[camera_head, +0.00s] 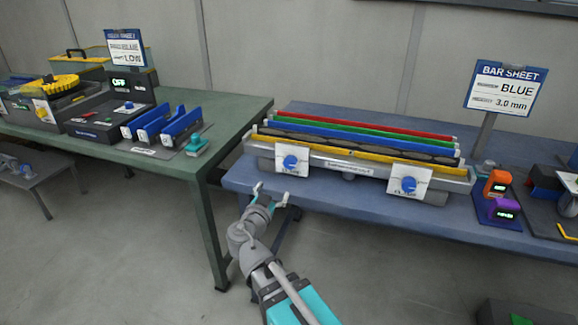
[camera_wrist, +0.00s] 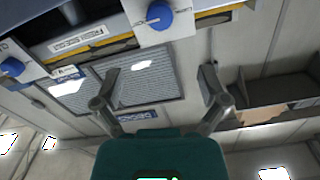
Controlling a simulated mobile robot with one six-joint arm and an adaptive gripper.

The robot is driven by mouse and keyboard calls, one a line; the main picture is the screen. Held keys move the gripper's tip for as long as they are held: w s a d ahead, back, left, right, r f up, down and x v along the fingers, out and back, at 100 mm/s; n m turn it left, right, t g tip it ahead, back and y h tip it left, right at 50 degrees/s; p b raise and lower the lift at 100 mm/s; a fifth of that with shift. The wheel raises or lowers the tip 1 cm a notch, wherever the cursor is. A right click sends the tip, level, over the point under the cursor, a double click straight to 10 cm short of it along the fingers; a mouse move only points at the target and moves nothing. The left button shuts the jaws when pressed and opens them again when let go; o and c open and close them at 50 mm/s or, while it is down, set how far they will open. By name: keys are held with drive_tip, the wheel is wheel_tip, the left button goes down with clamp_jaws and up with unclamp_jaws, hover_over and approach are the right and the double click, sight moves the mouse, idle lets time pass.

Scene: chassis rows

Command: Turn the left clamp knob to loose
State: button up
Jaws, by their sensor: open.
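The left clamp knob (camera_head: 290,162) is a blue round knob on a white plate at the left front of the bar fixture (camera_head: 340,160). A matching right clamp knob (camera_head: 409,184) sits on a second white plate. My gripper (camera_head: 271,195) is open and empty, below and a little left of the left knob, apart from it. In the wrist view, my open gripper (camera_wrist: 160,72) shows with the larger blue knob (camera_wrist: 158,15) near the top edge, beyond the fingertips. The other knob (camera_wrist: 12,67) shows at the left edge. The small print by the knobs is unreadable.
The fixture stands on a blue table (camera_head: 250,182) with colored bars on it. A bar sheet sign (camera_head: 506,86) reads BLUE, 3.0 mm. Orange and purple devices (camera_head: 497,195) stand at right. A green table (camera_head: 235,110) at left holds blue racks (camera_head: 165,125). Floor is open in front.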

sight(289, 165)
drive_tip(key=x, duration=1.3)
drive_tip(key=shift+w+d, duration=0.15)
drive_tip(key=shift+w, duration=0.2)
drive_tip(key=c, duration=1.1)
drive_tip(key=shift+c, duration=0.2)
